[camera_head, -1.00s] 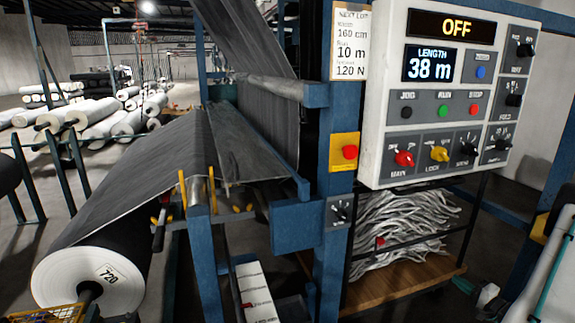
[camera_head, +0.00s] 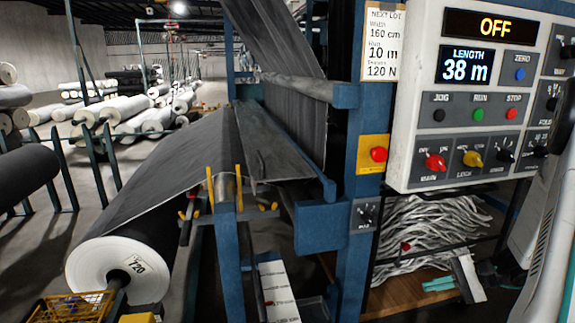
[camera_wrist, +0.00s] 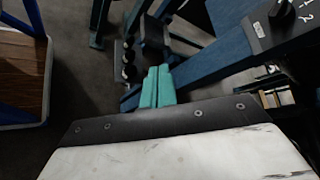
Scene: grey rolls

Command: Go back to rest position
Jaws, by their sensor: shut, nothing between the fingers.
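My gripper (camera_head: 438,284) shows at the lower right of the head view, with teal fingers shut and empty. It is in front of the lower shelf with the pale tangled strips (camera_head: 425,235), below the control panel (camera_head: 470,90). In the wrist view the teal fingers (camera_wrist: 158,88) lie together above the dark grey floor, with blue frame bars beyond them. The panel reads OFF and LENGTH 38 m. Part of my white arm rises along the right edge of the head view and hides the panel's right side.
A yellow wire basket (camera_head: 72,308) is at the bottom left. More rolls (camera_head: 120,115) lie behind. A wooden shelf board (camera_wrist: 22,75) shows left in the wrist view.

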